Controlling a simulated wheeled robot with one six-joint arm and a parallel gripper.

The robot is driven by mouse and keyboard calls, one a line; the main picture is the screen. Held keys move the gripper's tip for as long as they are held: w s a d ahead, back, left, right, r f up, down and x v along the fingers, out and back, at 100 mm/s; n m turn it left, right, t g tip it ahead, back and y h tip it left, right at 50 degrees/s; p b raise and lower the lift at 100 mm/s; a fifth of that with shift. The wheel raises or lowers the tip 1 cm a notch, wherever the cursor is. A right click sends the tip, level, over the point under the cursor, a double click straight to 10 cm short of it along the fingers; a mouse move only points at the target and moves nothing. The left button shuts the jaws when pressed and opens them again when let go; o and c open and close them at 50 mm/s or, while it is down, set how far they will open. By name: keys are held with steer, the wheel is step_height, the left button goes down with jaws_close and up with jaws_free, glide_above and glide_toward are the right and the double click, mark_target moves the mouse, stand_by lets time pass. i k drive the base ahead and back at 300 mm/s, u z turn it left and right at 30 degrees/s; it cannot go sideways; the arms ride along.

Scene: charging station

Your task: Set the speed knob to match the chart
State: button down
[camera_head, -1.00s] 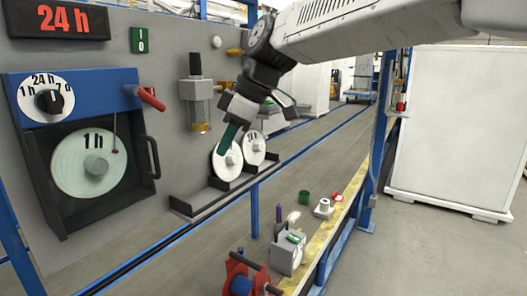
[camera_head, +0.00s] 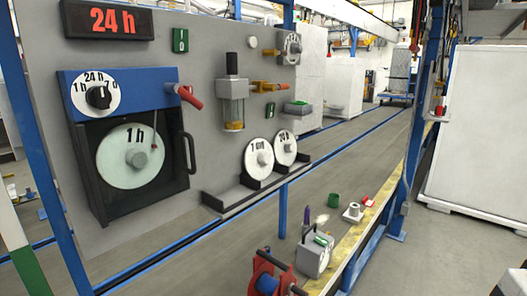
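The speed knob (camera_head: 98,96) is black and sits on a white dial marked 1 h, 24 h and 7 d, on the blue top of the recorder (camera_head: 150,88). Its pointer is too small to read surely. Below it, a pale round chart (camera_head: 115,165) marked 1 h sits in the open black recorder case (camera_head: 93,190). A thin pen arm reaches down over the chart's right side. A red display (camera_head: 109,20) above reads 24 h. My gripper is out of view.
A red handle (camera_head: 187,96) juts from the recorder's right side, with a black door handle (camera_head: 190,152) below. Two more charts, one (camera_head: 259,158) with a hard-to-read label and one (camera_head: 285,147) marked 24 h, stand on a dark ledge (camera_head: 236,196). Small items line the yellow-edged bench (camera_head: 357,230).

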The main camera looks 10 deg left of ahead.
mark_target(99, 97)
steer(key=u, duration=1.45)
